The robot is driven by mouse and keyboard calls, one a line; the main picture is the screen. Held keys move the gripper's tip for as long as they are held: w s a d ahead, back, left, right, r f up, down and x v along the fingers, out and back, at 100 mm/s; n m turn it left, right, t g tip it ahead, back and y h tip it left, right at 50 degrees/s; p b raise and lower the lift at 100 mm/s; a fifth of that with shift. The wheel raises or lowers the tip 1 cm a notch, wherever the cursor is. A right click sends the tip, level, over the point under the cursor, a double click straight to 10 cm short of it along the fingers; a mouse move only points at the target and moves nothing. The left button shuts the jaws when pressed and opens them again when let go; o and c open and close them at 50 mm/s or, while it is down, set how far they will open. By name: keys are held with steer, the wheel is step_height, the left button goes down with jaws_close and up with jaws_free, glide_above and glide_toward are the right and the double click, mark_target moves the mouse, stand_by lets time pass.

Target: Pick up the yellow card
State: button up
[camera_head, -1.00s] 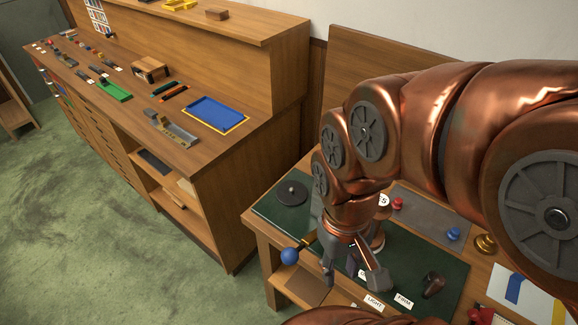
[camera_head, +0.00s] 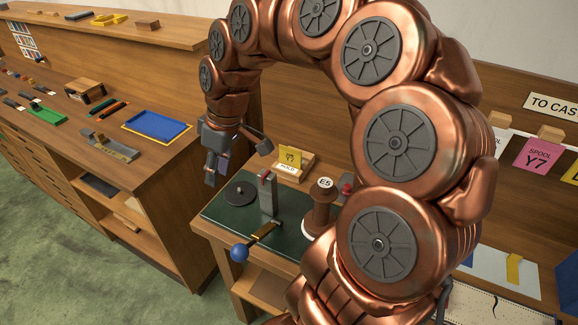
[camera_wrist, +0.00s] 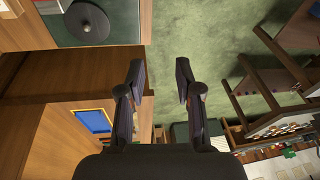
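A small yellow card (camera_head: 290,158) stands upright in a wooden holder (camera_head: 306,161) with a white label, at the back of the workbench in the head view. Another yellow card (camera_head: 572,173) is cut off at the right edge, beside a pink card. My gripper (camera_head: 238,163) is left of the small yellow card, apart from it, above the bench's back left corner. In the wrist view my gripper (camera_wrist: 160,72) is open with nothing between the fingers. I make out no yellow card in the wrist view.
The bench holds a black disc (camera_head: 239,193), a metal upright (camera_head: 267,195), a lever with a blue ball (camera_head: 239,253) and a spool marked E5 (camera_head: 320,210). A wooden cabinet with a blue tray (camera_head: 157,125) stands left. Green floor (camera_head: 130,275) is clear in front.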

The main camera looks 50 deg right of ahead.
steer(key=w+d+f+t+b, duration=0.1)
steer(key=w+d+f, duration=0.15)
steer(key=d, duration=0.45)
steer(key=w+d+f+t+b, duration=0.1)
steer(key=w+d+f, duration=0.1)
steer(key=w+d, duration=0.35)
steer(key=m+b, duration=0.1)
steer(key=b, duration=0.1)
glide_toward(287, 156)
step_height(287, 156, down, 2)
steer(key=shift+s+a+f+t+h, duration=0.1)
steer(key=shift+a+f+t+h, duration=0.1)
steer(key=shift+f+t+h, duration=0.25)
steer(key=shift+w+a+p+x, duration=0.15)
steer(key=shift+p+x, duration=0.75)
steer(key=shift+x, duration=0.7)
steer(key=shift+w+a+p+x, duration=0.1)
steer(key=shift+p+x, duration=0.8)
steer(key=shift+x, duration=0.7)
steer(key=shift+w+f, duration=0.15)
steer(key=shift+f, duration=0.15)
jaws_close()
